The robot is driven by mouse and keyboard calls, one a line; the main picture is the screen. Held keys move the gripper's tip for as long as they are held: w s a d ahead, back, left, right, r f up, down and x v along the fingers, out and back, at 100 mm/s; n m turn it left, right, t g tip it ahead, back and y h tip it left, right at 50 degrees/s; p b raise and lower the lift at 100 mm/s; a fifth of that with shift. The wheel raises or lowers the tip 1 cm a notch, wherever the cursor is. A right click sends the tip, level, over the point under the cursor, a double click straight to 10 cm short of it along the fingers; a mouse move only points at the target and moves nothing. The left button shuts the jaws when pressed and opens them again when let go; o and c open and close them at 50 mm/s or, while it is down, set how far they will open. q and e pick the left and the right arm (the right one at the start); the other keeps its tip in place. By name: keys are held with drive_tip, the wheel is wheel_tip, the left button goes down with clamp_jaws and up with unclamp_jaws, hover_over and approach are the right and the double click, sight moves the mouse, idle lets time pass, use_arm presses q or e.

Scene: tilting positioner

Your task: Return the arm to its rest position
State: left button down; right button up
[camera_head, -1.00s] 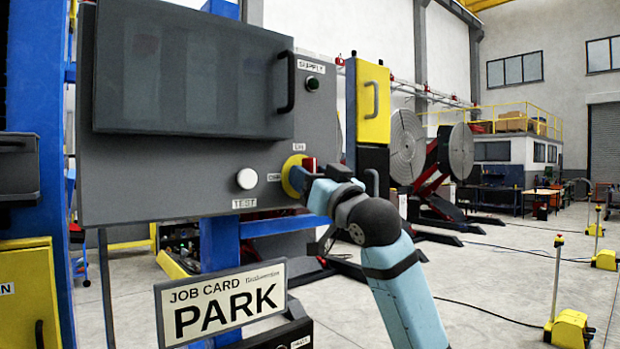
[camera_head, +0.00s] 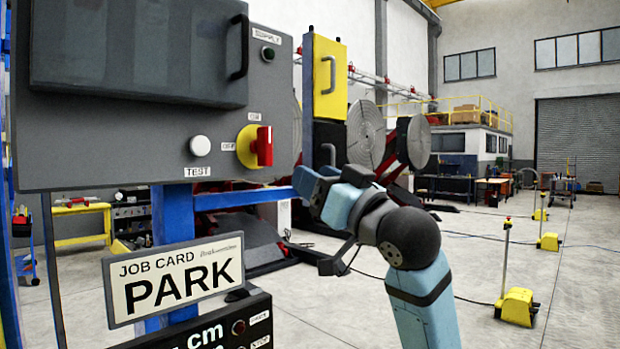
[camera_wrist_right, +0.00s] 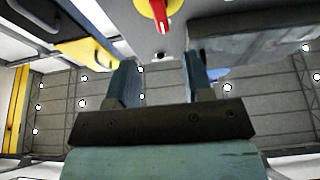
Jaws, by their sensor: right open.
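My right arm comes in from the lower right of the head view. Its gripper (camera_head: 318,184) is open and sits to the right of and below the red switch handle (camera_head: 264,146), apart from it. The handle stands upright on a yellow disc (camera_head: 243,149) on the grey panel (camera_head: 110,150). In the right wrist view the two fingers of the gripper (camera_wrist_right: 160,80) are spread with nothing between them. The red handle (camera_wrist_right: 160,12) shows at the top of that view, beyond the fingertips. My left gripper is out of view.
A job card sign reading PARK (camera_head: 175,278) stands below the panel. A white TEST button (camera_head: 200,146) is left of the switch. A yellow cabinet (camera_head: 329,80) and round positioner plates (camera_head: 366,134) stand behind.

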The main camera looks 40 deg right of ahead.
idle(0.4)
drive_tip(key=w+a+f+g, duration=0.1)
drive_tip(key=a+f+g, duration=0.15)
drive_tip(key=f, duration=0.85)
drive_tip(key=w+a+f+g+h, duration=0.1)
drive_tip(key=f+g, duration=0.2)
drive_tip(key=f, duration=0.7)
drive_tip(key=w+a+f+g, duration=0.1)
drive_tip(key=f+g, duration=0.2)
drive_tip(key=f, duration=0.8)
drive_tip(key=s+a+f+g, duration=0.2)
drive_tip(key=s+f+g, duration=0.2)
drive_tip(key=s+f, duration=0.45)
drive_tip(key=s+a+f+n+g, duration=0.1)
drive_tip(key=s+a+f+g, duration=0.2)
drive_tip(key=s+f, duration=0.55)
drive_tip(key=s+a+f+g, duration=0.2)
drive_tip(key=s+f+g, duration=0.3)
drive_tip(key=f, duration=0.5)
drive_tip(key=w+a+f+n+t+y+p, duration=0.1)
drive_tip(key=w+a+f+t+p, duration=0.3)
drive_tip(key=f+t, duration=0.5)
drive_tip(key=shift+w+a+f+y, duration=0.15)
drive_tip(key=shift+a+f+y, duration=0.1)
drive_tip(key=shift+a+y, duration=0.75)
drive_tip(key=shift+a, duration=0.2)
